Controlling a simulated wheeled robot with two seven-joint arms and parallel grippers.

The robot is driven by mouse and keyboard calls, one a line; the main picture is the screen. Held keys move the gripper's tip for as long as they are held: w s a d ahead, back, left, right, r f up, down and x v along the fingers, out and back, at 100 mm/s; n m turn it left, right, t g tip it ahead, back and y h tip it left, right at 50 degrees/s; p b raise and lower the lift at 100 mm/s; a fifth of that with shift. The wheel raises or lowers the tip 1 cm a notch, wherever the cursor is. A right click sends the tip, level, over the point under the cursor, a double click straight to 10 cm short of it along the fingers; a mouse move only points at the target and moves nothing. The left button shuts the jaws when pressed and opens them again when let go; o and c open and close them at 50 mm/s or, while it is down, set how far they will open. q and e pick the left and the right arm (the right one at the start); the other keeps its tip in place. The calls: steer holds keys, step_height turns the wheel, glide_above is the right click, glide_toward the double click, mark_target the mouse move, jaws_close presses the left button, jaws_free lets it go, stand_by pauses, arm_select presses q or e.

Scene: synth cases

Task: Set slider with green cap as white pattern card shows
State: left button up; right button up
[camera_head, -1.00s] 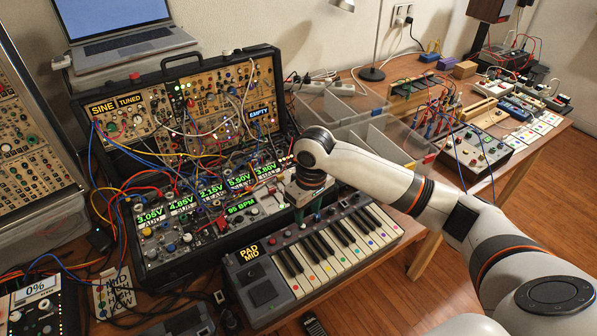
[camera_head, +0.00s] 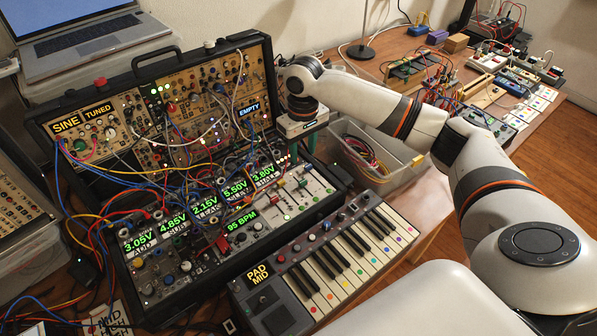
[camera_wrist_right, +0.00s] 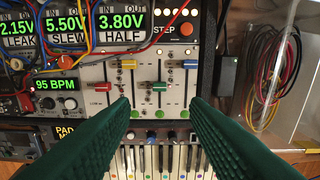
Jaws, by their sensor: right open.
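The slider with the green cap (camera_wrist_right: 159,86) stands in the slider panel (camera_wrist_right: 146,98), among sliders with yellow, blue and red caps. In the right wrist view its cap lies between my fingers, near the middle of the panel. The slider panel (camera_head: 312,196) shows uncovered in the head view. My right gripper (camera_wrist_right: 160,104) is open and empty, its green fingers spread apart. A white card (camera_head: 117,318) with dark marks is cut off at the bottom left. My left gripper is not in view.
Patch cables (camera_head: 150,190) crowd the modules left of the sliders. A small keyboard (camera_head: 340,262) lies in front. A clear bin (camera_head: 402,165) with coiled cables is right of the panel. A red STEP button (camera_wrist_right: 186,29) sits above the sliders.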

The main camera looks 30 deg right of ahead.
glide_above(303, 181)
steer(key=f, duration=0.5)
steer(key=shift+s+f, duration=0.1)
steer(key=shift+s, duration=0.1)
steer(key=f, duration=0.4)
steer(key=shift+w+p, duration=0.2)
steer(key=shift+p, duration=0.2)
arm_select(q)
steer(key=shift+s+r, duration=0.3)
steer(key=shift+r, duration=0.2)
arm_select(e)
steer(key=shift+f, duration=0.6)
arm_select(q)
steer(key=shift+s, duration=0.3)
arm_select(e)
jaws_close()
